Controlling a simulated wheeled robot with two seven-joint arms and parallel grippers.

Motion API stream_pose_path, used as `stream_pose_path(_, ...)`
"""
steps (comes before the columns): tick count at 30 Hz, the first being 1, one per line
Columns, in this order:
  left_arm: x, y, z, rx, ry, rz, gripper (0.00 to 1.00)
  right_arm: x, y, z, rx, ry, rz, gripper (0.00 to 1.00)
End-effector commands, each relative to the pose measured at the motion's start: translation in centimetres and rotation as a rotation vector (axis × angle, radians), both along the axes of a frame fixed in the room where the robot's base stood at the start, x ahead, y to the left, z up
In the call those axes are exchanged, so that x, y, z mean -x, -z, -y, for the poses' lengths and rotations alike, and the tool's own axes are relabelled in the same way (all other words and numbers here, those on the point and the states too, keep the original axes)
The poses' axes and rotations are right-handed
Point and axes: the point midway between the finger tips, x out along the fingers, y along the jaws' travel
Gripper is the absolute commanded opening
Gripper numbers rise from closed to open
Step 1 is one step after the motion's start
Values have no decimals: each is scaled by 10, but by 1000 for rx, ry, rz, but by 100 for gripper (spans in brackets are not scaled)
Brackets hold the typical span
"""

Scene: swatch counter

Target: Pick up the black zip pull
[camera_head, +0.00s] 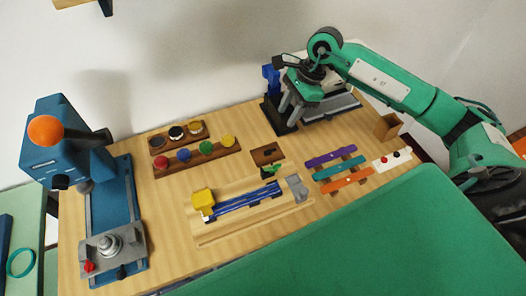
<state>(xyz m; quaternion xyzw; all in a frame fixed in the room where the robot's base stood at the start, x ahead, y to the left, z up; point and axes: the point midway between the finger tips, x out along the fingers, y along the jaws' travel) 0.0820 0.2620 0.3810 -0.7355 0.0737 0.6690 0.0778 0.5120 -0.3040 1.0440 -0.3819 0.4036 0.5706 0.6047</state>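A small dark piece (268,152), which looks like the black zip pull, lies on a small brown tray (257,160) near the middle of the counter. It is too small to make out in detail. My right gripper (289,112) is above and to the right of it, near the back of the counter by a blue and black tool. Its two grey fingers point down and stand apart, with nothing visible between them. My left gripper is not in view.
A green piece (274,170) lies just in front of the brown tray, by a wooden holder (240,228) with blue strips. Coloured knobs on brown racks (220,151) stand left, coloured strips (333,157) right. A blue press (75,150) stands far left.

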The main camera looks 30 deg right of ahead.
Motion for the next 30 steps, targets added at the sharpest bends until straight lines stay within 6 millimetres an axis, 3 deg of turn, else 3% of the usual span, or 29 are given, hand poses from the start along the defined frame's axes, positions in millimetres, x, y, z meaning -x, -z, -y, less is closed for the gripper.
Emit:
stream_pose_path(1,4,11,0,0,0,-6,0,0,11,0,1,0,0,40)
stream_pose_path(5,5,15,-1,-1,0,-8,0,0,16,0,1,0,0,40)
stream_pose_path(8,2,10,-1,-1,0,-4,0,0,23,-5,-1,0,-3,40)
stream_pose_path(18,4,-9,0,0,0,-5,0,-1,80,-28,-2,1,-3,40)
stream_pose_path(25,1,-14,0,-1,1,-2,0,-1,96,-33,0,1,-1,40)
stream_pose_path(30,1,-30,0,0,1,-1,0,1,113,-38,-2,0,-4,40)
